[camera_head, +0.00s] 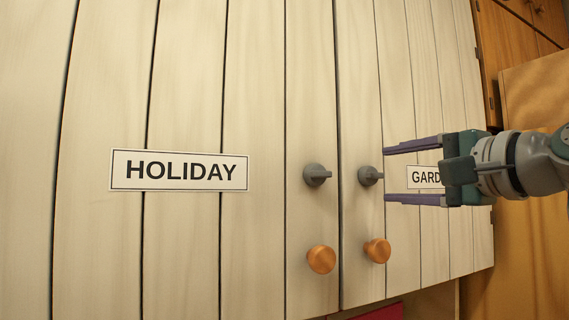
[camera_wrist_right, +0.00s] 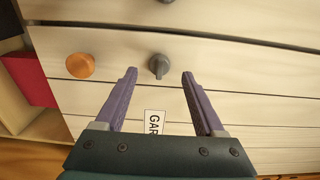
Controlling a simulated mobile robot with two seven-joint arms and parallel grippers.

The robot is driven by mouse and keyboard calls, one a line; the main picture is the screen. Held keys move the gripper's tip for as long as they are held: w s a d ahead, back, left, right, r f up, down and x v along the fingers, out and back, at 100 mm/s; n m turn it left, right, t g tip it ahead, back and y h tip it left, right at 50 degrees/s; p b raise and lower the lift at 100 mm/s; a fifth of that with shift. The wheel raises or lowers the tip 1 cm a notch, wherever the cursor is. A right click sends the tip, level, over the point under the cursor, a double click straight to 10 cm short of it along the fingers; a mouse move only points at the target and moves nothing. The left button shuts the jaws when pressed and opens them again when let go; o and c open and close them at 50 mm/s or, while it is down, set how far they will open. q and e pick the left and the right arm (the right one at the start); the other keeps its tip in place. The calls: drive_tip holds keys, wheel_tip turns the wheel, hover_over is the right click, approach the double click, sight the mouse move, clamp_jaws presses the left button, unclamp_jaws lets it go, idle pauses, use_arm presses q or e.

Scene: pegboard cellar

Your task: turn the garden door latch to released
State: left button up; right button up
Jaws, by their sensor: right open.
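The garden door latch (camera_head: 369,176) is a grey turn knob on the right-hand plank door, beside a partly covered label (camera_head: 424,177) of which "GARD" shows. It also shows in the right wrist view (camera_wrist_right: 158,66), between and just beyond the fingertips. My right gripper (camera_head: 386,174) comes in from the right with its purple fingers open, one above and one below the latch's height. The fingers look apart from the latch, with nothing between them in the wrist view (camera_wrist_right: 159,72). My left gripper is not in view.
A similar grey latch (camera_head: 316,175) sits on the left door with the "HOLIDAY" label (camera_head: 179,171). Round orange knobs (camera_head: 321,259) and (camera_head: 377,250) stick out below the latches. A red object (camera_wrist_right: 28,78) stands on shelving at left in the wrist view. Brown wooden furniture (camera_head: 530,100) is at right.

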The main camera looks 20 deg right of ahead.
sight(375, 175)
drive_tip(key=w+p, duration=0.1)
drive_tip(key=w, duration=0.2)
drive_tip(key=shift+w+a+r+p, duration=0.15)
drive_tip(key=shift+w+p, duration=0.2)
drive_tip(key=shift+w, duration=0.5)
clamp_jaws()
